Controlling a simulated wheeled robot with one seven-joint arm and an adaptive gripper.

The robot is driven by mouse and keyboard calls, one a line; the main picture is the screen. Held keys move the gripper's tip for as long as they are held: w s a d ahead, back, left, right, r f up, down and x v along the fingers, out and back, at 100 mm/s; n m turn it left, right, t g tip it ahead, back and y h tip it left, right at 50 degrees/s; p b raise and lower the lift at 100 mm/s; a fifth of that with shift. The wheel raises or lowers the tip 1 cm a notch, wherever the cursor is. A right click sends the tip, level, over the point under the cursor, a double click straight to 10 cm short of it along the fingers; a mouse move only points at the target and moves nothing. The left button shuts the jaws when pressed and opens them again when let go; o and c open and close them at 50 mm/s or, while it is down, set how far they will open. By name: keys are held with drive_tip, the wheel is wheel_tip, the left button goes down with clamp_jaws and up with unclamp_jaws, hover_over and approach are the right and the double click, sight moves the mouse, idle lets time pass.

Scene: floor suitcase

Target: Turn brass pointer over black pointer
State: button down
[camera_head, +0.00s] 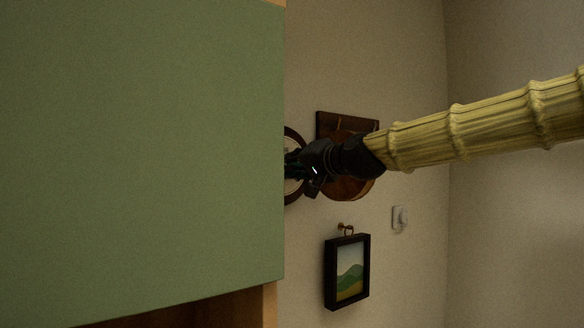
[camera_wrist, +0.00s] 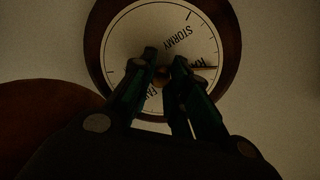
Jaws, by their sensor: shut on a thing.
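A round barometer (camera_wrist: 231,50) with a dark brown rim and a white dial lettered STORMY fills the upper wrist view. My gripper (camera_wrist: 165,58) is in front of the dial, its two dark fingers closed around a small brass knob (camera_wrist: 162,76) at the dial's centre. A thin dark pointer (camera_wrist: 205,68) reaches right from the centre, across the RAIN lettering. I cannot tell whether it is the black or brass one; the other is not distinguishable. In the head view, the barometer's rim (camera_head: 291,132) shows partly behind the green panel, and my gripper (camera_head: 291,165) reaches to it.
A large green panel (camera_head: 140,150) blocks the left of the head view. A brown wooden wall piece (camera_head: 350,123) is behind my wrist. A framed landscape (camera_head: 346,272), a brass hook (camera_head: 345,228) and a white switch (camera_head: 400,218) are on the wall.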

drive_tip(key=shift+f, duration=0.1)
drive_tip(key=c, duration=1.3)
unclamp_jaws()
drive_tip(key=shift+c, duration=0.2)
drive_tip(key=shift+s+d, duration=0.1)
drive_tip(key=v, duration=0.7)
drive_tip(key=shift+s+d, duration=0.15)
drive_tip(key=shift+d, duration=0.05)
